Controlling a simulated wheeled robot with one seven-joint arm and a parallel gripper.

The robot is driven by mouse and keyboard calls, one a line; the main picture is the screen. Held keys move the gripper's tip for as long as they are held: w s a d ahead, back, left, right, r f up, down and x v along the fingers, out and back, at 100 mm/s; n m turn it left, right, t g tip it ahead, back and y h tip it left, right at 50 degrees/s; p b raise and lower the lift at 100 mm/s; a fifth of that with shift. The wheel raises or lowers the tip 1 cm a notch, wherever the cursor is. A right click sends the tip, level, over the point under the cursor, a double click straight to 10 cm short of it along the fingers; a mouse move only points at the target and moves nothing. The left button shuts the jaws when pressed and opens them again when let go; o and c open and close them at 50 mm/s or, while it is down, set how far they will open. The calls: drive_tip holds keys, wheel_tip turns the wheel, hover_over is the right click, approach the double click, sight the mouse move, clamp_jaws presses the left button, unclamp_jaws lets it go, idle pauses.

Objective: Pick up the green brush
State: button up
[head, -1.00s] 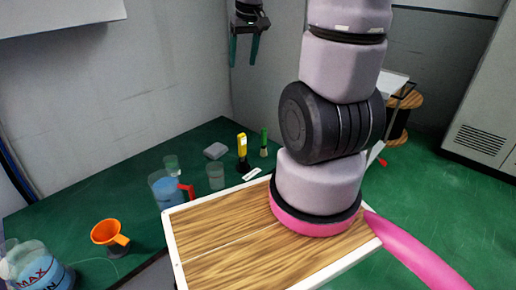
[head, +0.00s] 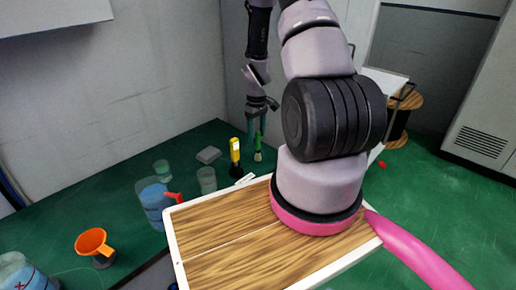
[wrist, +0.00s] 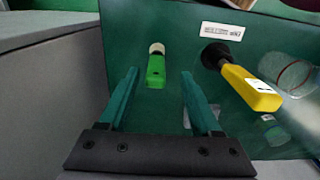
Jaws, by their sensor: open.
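The green brush (head: 258,143) stands upright near the back right of the green table, with its pale bristle end down. In the wrist view the brush (wrist: 156,72) has its green handle end towards me and shows between the fingertips, a little beyond them. My gripper (head: 257,126) is open, with green fingers pointing down, just above the brush handle in the head view. The wrist view shows the gripper (wrist: 159,76) with nothing held between its fingers. I cannot tell whether the fingertips reach down beside the handle.
A yellow tool with a black base (head: 235,158) stands just left of the brush. A white label (wrist: 222,31) lies near it. Clear beakers (head: 207,180), a grey block (head: 208,155) and an orange funnel (head: 92,242) stand further left. A wall rises behind the table.

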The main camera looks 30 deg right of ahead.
sight(258, 150)
drive_tip(key=f, duration=0.6)
drive_tip(key=shift+d+f, duration=0.2)
drive_tip(key=shift+d, duration=0.1)
clamp_jaws()
